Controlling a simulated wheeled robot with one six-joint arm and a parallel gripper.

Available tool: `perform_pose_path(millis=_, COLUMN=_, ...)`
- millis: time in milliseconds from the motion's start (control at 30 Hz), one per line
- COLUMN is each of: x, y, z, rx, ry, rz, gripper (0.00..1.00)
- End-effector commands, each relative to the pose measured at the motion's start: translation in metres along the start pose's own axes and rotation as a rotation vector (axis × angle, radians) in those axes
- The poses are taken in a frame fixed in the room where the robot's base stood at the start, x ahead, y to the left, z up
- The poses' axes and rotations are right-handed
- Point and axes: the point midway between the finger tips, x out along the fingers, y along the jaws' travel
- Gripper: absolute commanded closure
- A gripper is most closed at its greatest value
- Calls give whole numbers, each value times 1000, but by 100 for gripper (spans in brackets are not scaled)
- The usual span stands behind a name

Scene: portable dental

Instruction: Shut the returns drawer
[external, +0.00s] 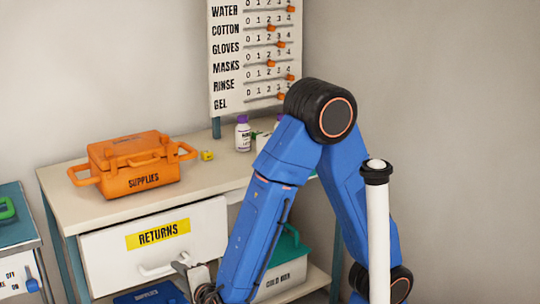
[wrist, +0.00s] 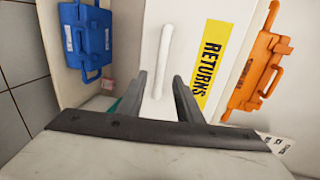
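The returns drawer (external: 110,258) has a white front with a yellow RETURNS label (external: 158,233) and a pale bar handle (external: 160,269). How far it stands out from the table is hard to tell. My gripper (external: 184,263) is at the right end of the handle in the external view, partly hidden by my arm. In the wrist view, my gripper (wrist: 160,76) shows two grey fingers spread apart. The handle (wrist: 164,50) shows between and beyond them, with a gap on both sides. Contact cannot be seen.
An orange SUPPLIES box (external: 138,170) and small bottles, including one with a purple cap (external: 242,134), stand on the tabletop. A blue box (external: 150,294) and a teal-lidded bin (external: 285,270) are below the drawer. A side table (external: 15,235) stands at left.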

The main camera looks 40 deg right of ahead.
Motion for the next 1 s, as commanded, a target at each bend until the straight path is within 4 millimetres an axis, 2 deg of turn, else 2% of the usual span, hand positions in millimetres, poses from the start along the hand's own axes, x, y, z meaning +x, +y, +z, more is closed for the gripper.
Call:
perform_pose_path(millis=300, x=46, y=0, z=-1, rx=0, ry=3, rz=0, gripper=68)
perform_pose_path(millis=500, x=64, y=0, z=-1, rx=0, ry=2, rz=0, gripper=68)
perform_pose_path(millis=933, x=71, y=0, z=0, rx=0, ry=0, rz=0, gripper=68)
perform_pose_path(millis=967, x=71, y=0, z=0, rx=0, ry=0, rz=0, gripper=72)
perform_pose_path(millis=1000, x=71, y=0, z=0, rx=0, ry=0, rz=0, gripper=82)
